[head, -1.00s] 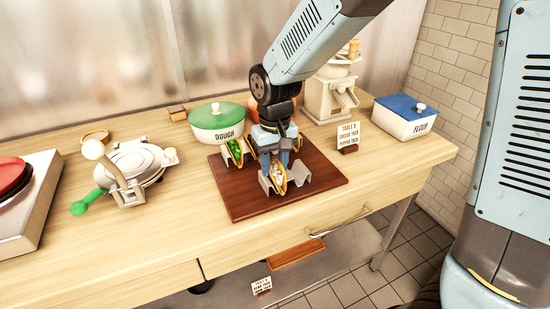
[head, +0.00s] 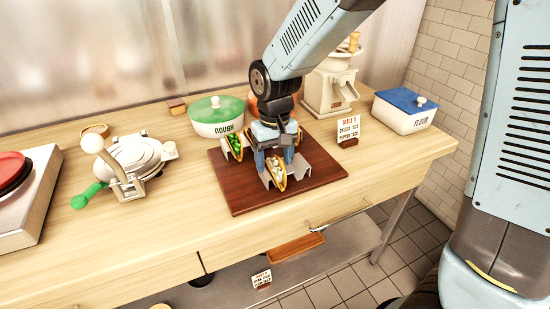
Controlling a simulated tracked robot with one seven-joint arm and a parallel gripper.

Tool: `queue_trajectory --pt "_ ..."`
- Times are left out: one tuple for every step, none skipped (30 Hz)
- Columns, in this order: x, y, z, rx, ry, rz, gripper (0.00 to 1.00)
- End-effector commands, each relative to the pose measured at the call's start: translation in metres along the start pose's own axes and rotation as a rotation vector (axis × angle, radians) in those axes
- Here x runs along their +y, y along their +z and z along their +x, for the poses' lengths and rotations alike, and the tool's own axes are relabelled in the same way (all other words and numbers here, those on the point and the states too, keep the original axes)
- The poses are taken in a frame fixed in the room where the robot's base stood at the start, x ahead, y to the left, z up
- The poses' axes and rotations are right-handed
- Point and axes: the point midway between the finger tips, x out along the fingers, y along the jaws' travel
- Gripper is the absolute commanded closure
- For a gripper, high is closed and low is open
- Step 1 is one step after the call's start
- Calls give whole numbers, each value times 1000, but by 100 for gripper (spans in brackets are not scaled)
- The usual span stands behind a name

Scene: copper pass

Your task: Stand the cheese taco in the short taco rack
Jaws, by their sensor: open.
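The cheese taco (head: 279,172), a yellow shell with pale filling, stands upright in a grey metal rack (head: 265,181) near the front of the dark wooden board. My gripper (head: 273,163) is open, with its blue fingers down right behind this taco; whether they touch it I cannot tell. A second taco with green filling (head: 235,144) stands in another grey rack (head: 226,150) at the board's back left. More grey rack metal (head: 299,168) shows to the right of the cheese taco. My gripper hides part of the racks.
The dark board (head: 240,200) has bare room at its front and right. A green-lidded dough pot (head: 217,127), an order card (head: 347,130), a grinder (head: 327,90) and a blue-lidded flour box (head: 404,115) stand around it. A press (head: 134,162) stands left.

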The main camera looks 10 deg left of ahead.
Motion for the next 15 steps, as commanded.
queue_trajectory --pt "0 0 0 0 0 0 31" --pt "0 0 0 0 0 0 31" --pt "0 0 0 0 0 0 31" --pt "0 0 -1 0 0 0 31" --pt "0 0 -3 0 0 0 31" --pt "0 0 -5 0 0 0 31" --pt "0 0 -8 1 0 0 31" --pt "0 0 -11 2 -1 1 31" --pt "0 -1 -17 4 -1 1 31" --pt "0 -1 -21 4 -1 1 31" --pt "0 -1 -26 4 -1 1 31" --pt "1 -1 -34 4 -1 2 31" --pt "1 -1 -40 5 -1 1 31" --pt "0 -1 -46 5 -1 1 31" --pt "0 -1 -54 5 -1 1 31"
